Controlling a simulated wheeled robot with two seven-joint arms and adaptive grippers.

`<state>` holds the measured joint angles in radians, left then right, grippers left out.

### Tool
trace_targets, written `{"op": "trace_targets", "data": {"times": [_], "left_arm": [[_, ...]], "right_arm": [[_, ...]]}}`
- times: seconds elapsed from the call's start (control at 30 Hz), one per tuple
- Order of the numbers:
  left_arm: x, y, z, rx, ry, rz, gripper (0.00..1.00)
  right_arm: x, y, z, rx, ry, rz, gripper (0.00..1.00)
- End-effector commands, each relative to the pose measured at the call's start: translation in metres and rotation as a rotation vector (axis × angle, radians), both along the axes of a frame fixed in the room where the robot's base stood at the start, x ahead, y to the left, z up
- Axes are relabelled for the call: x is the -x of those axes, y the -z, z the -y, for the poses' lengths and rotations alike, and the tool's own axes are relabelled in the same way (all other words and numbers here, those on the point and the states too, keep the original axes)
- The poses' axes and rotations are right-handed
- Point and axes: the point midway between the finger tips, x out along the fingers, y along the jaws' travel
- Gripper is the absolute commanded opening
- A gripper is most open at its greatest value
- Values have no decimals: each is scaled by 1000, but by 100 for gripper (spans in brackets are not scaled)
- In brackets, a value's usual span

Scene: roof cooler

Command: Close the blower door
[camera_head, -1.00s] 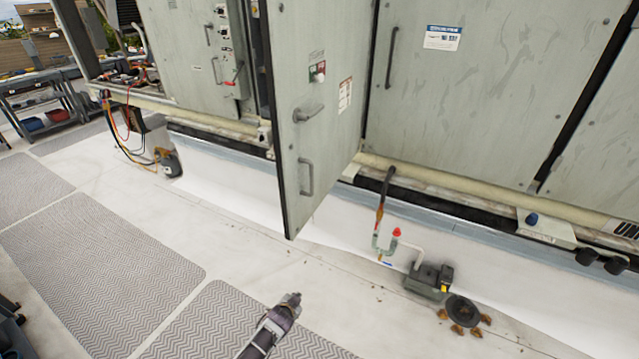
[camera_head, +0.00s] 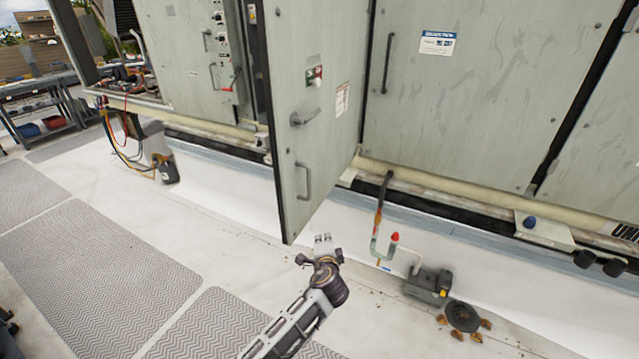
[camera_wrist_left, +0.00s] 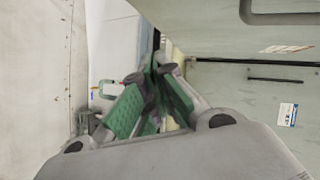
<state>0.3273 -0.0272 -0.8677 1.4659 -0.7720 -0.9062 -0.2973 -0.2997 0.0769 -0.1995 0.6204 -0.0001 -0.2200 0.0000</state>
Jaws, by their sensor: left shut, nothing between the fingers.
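The blower door (camera_head: 315,110) is a tall grey-green panel that stands open, swung out from the unit. It has a lever handle (camera_head: 306,116) and a lower pull handle (camera_head: 304,180). My left gripper (camera_head: 325,243) is just below and right of the door's lower corner in the head view, shut and empty. In the left wrist view its green-padded fingers (camera_wrist_left: 152,105) meet in the middle. The door face with a handle (camera_wrist_left: 280,12) fills the top of that view. I cannot tell whether the gripper touches the door. My right gripper is not in view.
The grey cabinet (camera_head: 460,100) stands behind the door. A drain pipe (camera_head: 382,215) and a small pump (camera_head: 428,286) are at right on the white roof. Textured mats (camera_head: 100,260) lie at left. A tool cart (camera_head: 45,115) stands at far left.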

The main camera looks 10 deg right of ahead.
Motion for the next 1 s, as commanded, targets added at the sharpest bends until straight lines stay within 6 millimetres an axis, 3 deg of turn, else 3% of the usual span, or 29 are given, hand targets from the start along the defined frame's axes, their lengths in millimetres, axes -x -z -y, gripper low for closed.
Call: {"op": "trace_targets", "data": {"times": [0.03,0.2,0.3,0.4,0.57,1.0], "left_arm": [[5,-27,8,-24,1,51,0],[27,-108,22,-103,-23,206,0],[41,-144,25,-130,-43,276,0],[52,-167,26,-145,-61,321,0],[59,-181,26,-154,-72,348,0],[60,-181,27,-153,-73,346,0]], "right_arm": [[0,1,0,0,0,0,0],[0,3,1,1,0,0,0],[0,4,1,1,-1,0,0],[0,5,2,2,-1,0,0],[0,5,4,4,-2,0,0],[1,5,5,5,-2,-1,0]]}}
